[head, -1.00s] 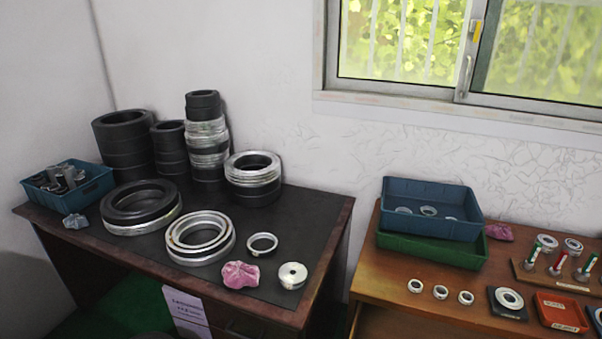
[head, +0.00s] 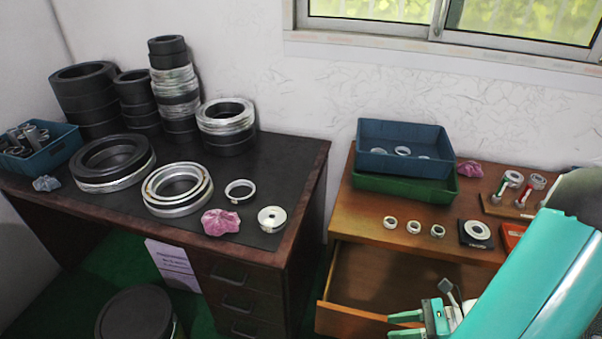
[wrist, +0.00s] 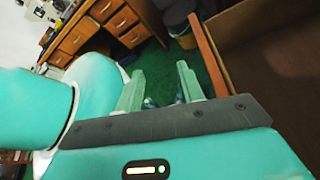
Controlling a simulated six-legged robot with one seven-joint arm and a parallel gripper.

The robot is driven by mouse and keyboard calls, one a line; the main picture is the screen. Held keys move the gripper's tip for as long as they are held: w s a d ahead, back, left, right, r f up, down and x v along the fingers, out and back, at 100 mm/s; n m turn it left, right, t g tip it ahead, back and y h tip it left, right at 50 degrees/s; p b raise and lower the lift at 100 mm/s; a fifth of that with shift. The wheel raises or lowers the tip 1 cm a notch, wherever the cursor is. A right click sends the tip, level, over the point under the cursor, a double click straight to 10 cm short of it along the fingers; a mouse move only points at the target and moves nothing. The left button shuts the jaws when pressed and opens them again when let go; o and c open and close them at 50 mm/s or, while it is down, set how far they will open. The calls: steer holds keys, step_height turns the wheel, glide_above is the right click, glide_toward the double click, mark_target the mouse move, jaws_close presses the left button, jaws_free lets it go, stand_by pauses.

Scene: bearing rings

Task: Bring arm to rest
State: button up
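My gripper (head: 400,326) is at the bottom right of the head view, in front of the open drawer of the right-hand desk. Its teal fingers point left and stand apart with nothing between them. In the wrist view, the two pale green fingers (wrist: 160,85) are spread, with green floor beyond them. My teal arm comes in from the right and hides part of the right-hand desk.
The open drawer (head: 372,291) juts out close to my gripper. The left desk (head: 110,215) holds bearing rings and a pink cloth (head: 220,222). Stacked blue (head: 374,163) and green trays stand on the right desk (head: 345,212). A dark round stool (head: 135,312) is on the floor.

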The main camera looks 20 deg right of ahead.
steer(key=w+a+r+n+h, duration=0.2)
steer(key=a+r+n+h, duration=0.4)
steer(key=r+n, duration=0.7)
steer(key=w+a+r+n+h, duration=0.2)
steer(key=a+r+n+h, duration=0.4)
steer(key=a+r+n, duration=0.4)
step_height(320, 180, up, 4)
steer(key=n, duration=0.4)
steer(key=shift+w+a+h, duration=0.3)
steer(key=shift+w+a, duration=0.05)
steer(key=shift+a, duration=0.05)
steer(key=shift+d+r, duration=0.1)
steer(key=shift+d, duration=0.15)
